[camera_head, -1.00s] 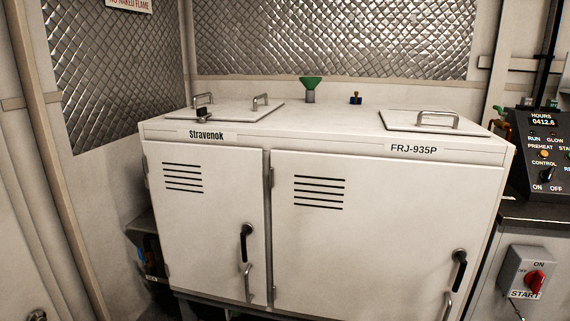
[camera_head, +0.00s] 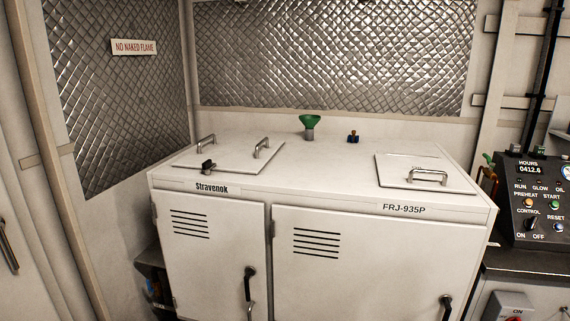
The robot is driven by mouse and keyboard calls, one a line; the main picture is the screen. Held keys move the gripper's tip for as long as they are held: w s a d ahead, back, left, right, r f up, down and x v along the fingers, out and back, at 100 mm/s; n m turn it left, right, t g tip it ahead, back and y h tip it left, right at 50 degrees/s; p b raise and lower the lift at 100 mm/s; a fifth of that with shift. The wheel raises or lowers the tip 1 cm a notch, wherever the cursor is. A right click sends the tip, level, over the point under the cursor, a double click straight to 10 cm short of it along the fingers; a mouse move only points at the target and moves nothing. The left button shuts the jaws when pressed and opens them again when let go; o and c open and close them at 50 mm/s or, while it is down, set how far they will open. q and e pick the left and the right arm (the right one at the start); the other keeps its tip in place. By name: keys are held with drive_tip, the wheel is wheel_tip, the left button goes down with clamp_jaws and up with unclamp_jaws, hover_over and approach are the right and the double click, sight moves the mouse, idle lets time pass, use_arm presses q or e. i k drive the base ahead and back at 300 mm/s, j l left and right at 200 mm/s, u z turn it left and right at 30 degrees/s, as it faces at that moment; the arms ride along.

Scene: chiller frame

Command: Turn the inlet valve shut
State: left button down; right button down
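I cannot tell whether either is the inlet valve. A small black latch or knob (camera_head: 208,167) sits at the front of the left top lid (camera_head: 225,157). Neither of my grippers is in view.
The cabinet's front doors have black handles (camera_head: 249,284). The right top lid (camera_head: 425,173) has a metal handle. A control panel (camera_head: 541,200) stands at the right, above a grey switch box (camera_head: 508,306). Quilted metal walls close off the back and left.

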sight(152, 290)
drive_tip(key=i+j+u, duration=0.1)
drive_tip(key=i+u, duration=0.25)
drive_tip(key=i+j+u, duration=0.1)
drive_tip(key=u, duration=0.25)
drive_tip(key=i+u, duration=0.35)
drive_tip(key=k+l, duration=0.05)
